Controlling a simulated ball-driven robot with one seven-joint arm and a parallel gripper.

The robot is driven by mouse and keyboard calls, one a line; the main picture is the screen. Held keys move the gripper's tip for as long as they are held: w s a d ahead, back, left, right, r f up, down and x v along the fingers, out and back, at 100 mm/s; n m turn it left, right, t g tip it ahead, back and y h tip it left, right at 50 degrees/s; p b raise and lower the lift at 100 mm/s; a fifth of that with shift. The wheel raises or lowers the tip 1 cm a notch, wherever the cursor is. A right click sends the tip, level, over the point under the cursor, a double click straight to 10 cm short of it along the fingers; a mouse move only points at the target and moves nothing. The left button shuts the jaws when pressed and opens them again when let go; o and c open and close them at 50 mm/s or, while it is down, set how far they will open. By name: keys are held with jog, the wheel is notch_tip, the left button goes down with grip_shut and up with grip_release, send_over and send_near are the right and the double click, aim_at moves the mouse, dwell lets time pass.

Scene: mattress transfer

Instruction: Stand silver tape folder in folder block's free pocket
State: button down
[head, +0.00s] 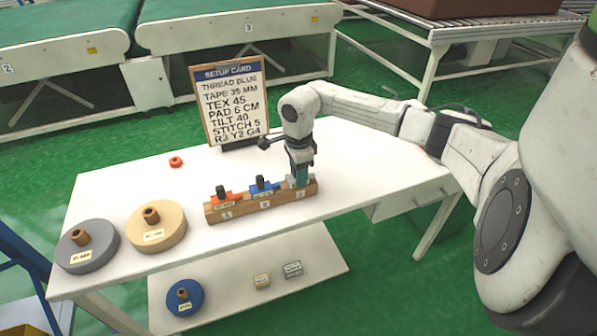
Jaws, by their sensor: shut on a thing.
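The wooden folder block (238,211) lies along the front of the white table, with number labels on its front face. An orange folder (222,195) stands in its left pocket and a blue folder (263,186) in its middle pocket. My gripper (300,178) points down over the block's right end and is shut on the silver tape folder (293,183). Only a small grey part of that folder shows beside the fingers. It is at the right pocket; I cannot tell how deep it sits or whether it touches the bottom.
A setup card (233,100) stands behind the block. A grey spool (88,256) and a tan spool (170,232) lie at the table's left, with a small orange ring (176,161) farther back. A blue spool (184,304) and two small boxes lie on the lower shelf.

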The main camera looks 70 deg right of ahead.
jog(key=c, duration=0.6)
grip_release()
notch_tip(320, 180, up, 11)
jog(key=shift+f+b, duration=0.1)
jog(key=shift+b, duration=0.3)
jog(key=shift+w, duration=0.1)
